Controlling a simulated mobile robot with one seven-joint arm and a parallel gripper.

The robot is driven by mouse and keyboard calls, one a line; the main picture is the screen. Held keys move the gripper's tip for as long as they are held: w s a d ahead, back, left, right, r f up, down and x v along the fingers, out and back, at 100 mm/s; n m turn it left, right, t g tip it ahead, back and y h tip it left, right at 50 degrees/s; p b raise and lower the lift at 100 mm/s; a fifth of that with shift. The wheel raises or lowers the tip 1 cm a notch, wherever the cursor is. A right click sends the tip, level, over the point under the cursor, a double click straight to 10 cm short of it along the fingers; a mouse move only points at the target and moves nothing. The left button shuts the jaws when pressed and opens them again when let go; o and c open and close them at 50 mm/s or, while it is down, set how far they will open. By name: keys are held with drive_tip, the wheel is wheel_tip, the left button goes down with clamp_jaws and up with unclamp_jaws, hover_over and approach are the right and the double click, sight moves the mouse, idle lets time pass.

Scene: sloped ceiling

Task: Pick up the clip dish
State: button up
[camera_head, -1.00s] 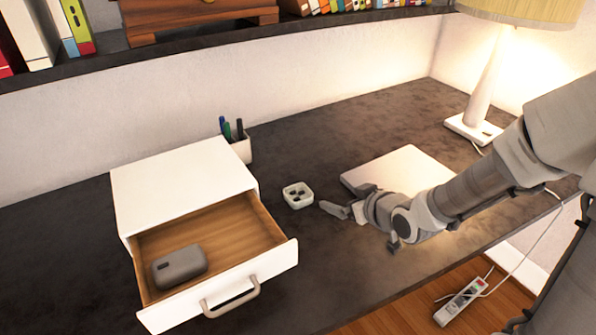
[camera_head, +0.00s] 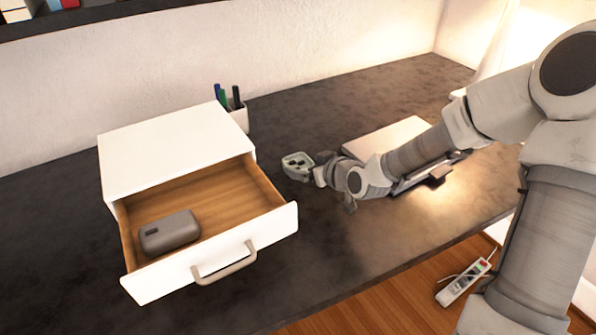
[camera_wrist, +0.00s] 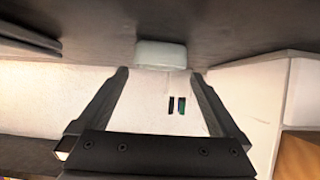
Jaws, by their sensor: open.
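The clip dish (camera_head: 297,161) is a small pale square dish with dark clips in it. It stands on the dark desk, right of the open drawer. My gripper (camera_head: 316,171) is low over the desk at the dish's right side, and its fingertips partly overlap the dish in the head view. In the wrist view, which is upside down, the dish (camera_wrist: 161,56) shows at the open end of my gripper (camera_wrist: 160,75), between the lines of the two spread fingers. Nothing is held. I cannot tell whether a finger touches the dish.
A white drawer unit (camera_head: 165,150) stands left, its drawer (camera_head: 215,257) open with a grey case (camera_head: 169,232) inside. A pen cup (camera_head: 238,117) stands behind the dish. A pale flat slab (camera_head: 385,139) lies behind my forearm. The desk in front of the dish is clear.

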sight(294, 161)
drive_tip(key=b+x, duration=0.1)
drive_tip(key=x, duration=0.4)
drive_tip(key=shift+w+f+b, duration=0.15)
drive_tip(key=shift+b, duration=0.25)
drive_tip(key=c, duration=1.2)
